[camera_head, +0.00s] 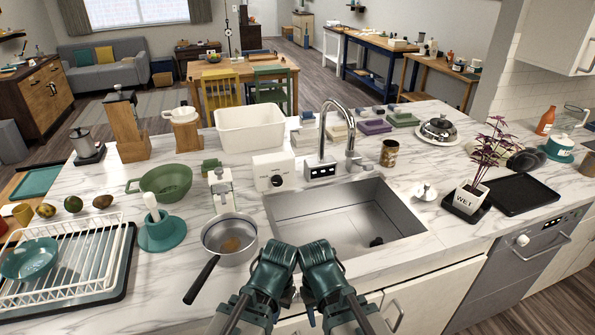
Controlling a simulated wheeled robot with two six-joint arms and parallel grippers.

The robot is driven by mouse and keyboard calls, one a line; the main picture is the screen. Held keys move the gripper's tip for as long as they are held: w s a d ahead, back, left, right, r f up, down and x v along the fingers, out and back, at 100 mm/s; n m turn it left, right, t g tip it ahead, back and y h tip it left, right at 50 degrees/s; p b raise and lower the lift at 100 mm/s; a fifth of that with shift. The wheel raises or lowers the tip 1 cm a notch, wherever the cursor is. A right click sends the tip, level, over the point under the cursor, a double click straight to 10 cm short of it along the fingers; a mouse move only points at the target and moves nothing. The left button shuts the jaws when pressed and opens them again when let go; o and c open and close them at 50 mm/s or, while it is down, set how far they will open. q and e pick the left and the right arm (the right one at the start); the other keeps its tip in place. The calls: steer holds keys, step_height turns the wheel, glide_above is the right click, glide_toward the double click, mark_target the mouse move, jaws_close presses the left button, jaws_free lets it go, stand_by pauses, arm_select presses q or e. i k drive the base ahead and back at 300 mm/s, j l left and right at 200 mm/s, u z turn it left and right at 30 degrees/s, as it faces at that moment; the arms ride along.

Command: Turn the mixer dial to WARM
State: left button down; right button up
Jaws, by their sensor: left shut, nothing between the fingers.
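The tap (338,135) is a tall curved metal mixer behind the steel sink (345,219). My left gripper (279,248) is shut and empty at the sink's front left edge. My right gripper (317,248) is beside it, fingers unclear. Both are apart from the tap and box.
A grey pan (229,240) with a dark handle sits left of my grippers. A green colander (165,182), dish rack (70,264) and white tub (249,126) crowd the left and back. A potted plant (468,197) stands right of the sink.

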mark_target(276, 180)
steer(key=k, duration=0.15)
steer(key=k+l, duration=0.1)
steer(key=l, duration=0.25)
steer(key=k+l, duration=0.1)
steer(key=l, duration=0.2)
steer(key=k+l, duration=0.1)
steer(key=l, duration=0.25)
steer(key=k+l, duration=0.1)
steer(key=l, duration=0.2)
steer(key=i+j, duration=0.2)
steer(key=i, duration=0.25)
